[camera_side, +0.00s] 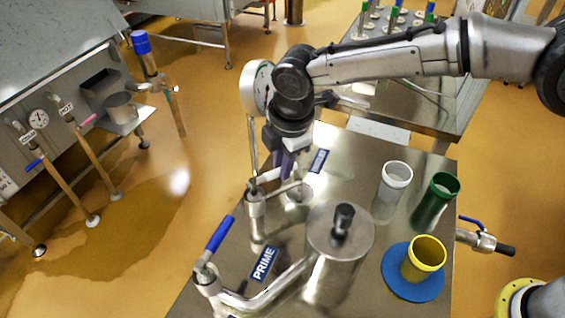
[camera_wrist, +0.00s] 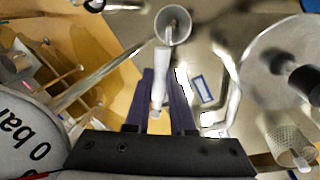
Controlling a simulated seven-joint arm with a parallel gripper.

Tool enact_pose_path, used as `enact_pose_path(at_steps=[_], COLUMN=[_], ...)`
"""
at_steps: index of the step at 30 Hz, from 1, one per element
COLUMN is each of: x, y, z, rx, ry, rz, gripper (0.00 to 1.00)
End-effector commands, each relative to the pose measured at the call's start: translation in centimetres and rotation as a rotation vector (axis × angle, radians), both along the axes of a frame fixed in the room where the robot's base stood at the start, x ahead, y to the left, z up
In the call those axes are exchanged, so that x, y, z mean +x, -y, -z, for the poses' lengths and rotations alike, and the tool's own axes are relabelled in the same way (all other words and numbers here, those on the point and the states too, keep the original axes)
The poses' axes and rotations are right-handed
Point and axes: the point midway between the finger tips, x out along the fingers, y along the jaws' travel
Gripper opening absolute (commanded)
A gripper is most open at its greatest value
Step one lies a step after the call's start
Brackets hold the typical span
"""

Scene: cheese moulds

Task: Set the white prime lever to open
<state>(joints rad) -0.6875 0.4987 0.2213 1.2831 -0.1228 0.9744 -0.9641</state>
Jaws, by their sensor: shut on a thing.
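The white lever (camera_wrist: 161,72) shows in the wrist view as a pale bar between the purple fingers of my gripper (camera_wrist: 164,95). It runs from a round metal valve top (camera_wrist: 172,25) toward my wrist. In the side view my gripper (camera_side: 284,166) reaches down at this lever, and the lever's pale hub end (camera_side: 266,177) shows beside the fingers, on an upright valve (camera_side: 255,208). The fingers are shut on the lever and hide much of it in the side view. A blue PRIME label (camera_side: 263,263) lies on the metal table in front of this valve.
A second valve with a blue lever (camera_side: 220,233) stands at the table's front left. A metal canister (camera_side: 338,262) with a dark knob stands to the right. White (camera_side: 393,190), green (camera_side: 435,202) and yellow (camera_side: 423,260) moulds stand further right; the yellow one is on a blue disc (camera_side: 397,286).

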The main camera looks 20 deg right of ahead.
Motion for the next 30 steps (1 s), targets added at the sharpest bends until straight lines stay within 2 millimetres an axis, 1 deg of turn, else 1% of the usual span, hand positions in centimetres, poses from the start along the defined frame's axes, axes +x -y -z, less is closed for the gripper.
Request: enact_pose_path(at_steps=[6,7,11,12,20,23,26,30], x=[0.1,0.1,0.1,0.1,0.0,-0.1,-0.2,-0.7], y=[0.0,0.0,0.0,0.0,0.0,0.0,0.0,0.0], z=[-0.2,-0.2,-0.1,-0.1,-0.1,-0.6,-1.8,-4.5], rx=[0.003,0.003,0.002,0.002,0.001,0.002,0.004,0.005], ry=[0.005,0.005,0.004,0.004,0.002,0.002,0.004,0.006], rz=[0.002,0.002,0.002,0.002,0.002,0.002,0.001,0.001], gripper=[0.00,0.26,0.49,0.52,0.52,0.52,0.52,0.52])
